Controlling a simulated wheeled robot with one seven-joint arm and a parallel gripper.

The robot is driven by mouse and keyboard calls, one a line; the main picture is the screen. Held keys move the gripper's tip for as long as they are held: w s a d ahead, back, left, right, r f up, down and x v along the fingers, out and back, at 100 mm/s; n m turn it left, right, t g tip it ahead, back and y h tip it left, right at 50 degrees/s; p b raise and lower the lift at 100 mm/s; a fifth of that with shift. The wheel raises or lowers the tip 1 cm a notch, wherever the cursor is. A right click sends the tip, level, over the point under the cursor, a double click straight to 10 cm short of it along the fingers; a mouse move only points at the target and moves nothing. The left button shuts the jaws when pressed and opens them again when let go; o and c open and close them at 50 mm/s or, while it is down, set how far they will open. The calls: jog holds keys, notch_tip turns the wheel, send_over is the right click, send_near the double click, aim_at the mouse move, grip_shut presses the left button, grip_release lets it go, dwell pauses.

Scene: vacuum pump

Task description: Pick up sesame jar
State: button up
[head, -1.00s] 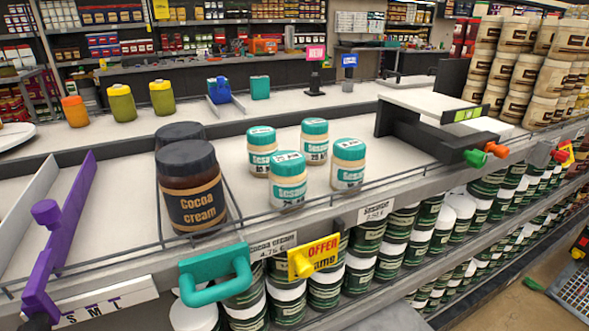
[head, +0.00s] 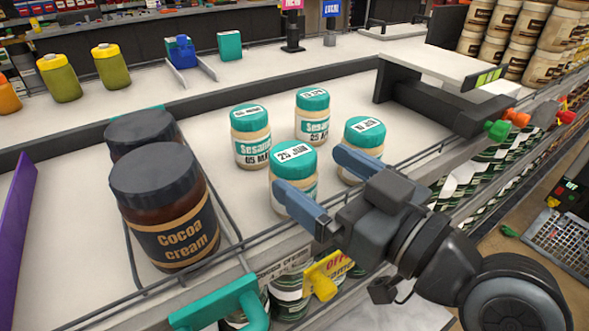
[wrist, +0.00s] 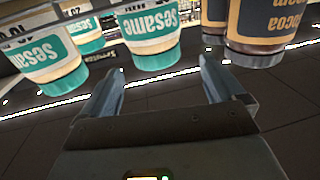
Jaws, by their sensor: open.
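Four sesame jars with teal lids and date labels stand upright on the shelf: a front one marked 25 JUN (head: 293,163), a left one (head: 251,148), a back one (head: 312,117) and a right one (head: 364,134). My gripper (head: 309,170) is open and empty at the shelf's front edge, its blue fingers pointing at the front jar. One finger hides part of that jar's lower body; the other overlaps the right jar. In the wrist view, upside down, a sesame jar (wrist: 150,35) lies just ahead of and between my fingers (wrist: 162,70).
Two dark-lidded cocoa cream jars (head: 165,205) stand in a wire-edged section at left. A wire rail (head: 240,255) runs along the shelf front. A teal handle (head: 225,303) and yellow offer tag (head: 325,275) stick out below.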

aim_at(284, 147)
jog(key=shift+p+x, duration=0.9)
jog(key=shift+x, duration=3.05)
jog(key=shift+w+d+r, duration=0.1)
jog(key=shift+d, duration=0.1)
jog(key=shift+c, duration=0.4)
jog(key=c, duration=1.5)
jog(key=shift+c, duration=0.5)
jog(key=shift+r, duration=0.1)
